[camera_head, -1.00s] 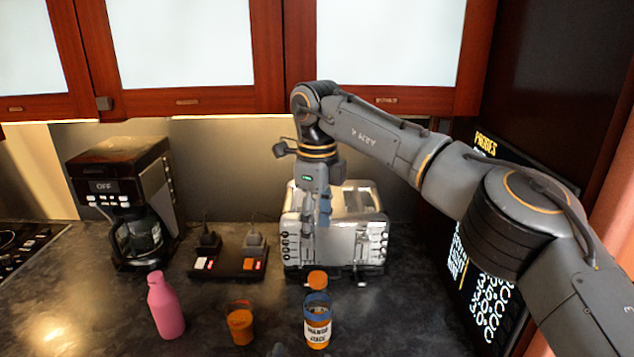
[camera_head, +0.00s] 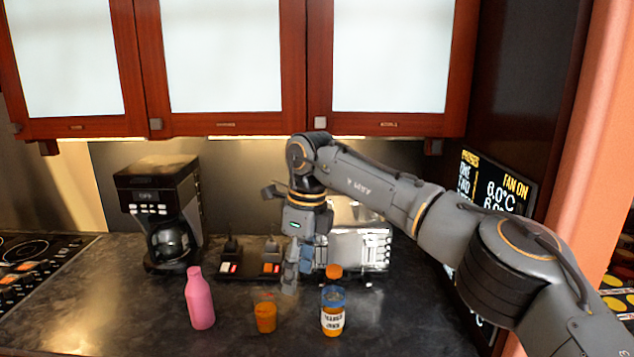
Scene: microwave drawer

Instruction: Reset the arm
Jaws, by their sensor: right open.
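My right arm reaches in from the right over the counter (camera_head: 400,325). My right gripper (camera_head: 290,283) points down in front of the silver toaster (camera_head: 362,250), above the counter and behind the orange cup. It is open, and nothing shows between its fingers. The arm hides part of the toaster. My left gripper is not in view.
A pink bottle (camera_head: 199,300), an orange cup (camera_head: 265,317) and a juice bottle with an orange cap (camera_head: 333,312) stand along the front. A coffee maker (camera_head: 160,210) and a power strip (camera_head: 250,265) are behind. A display panel (camera_head: 500,185) stands at the right; cabinets (camera_head: 220,65) hang above.

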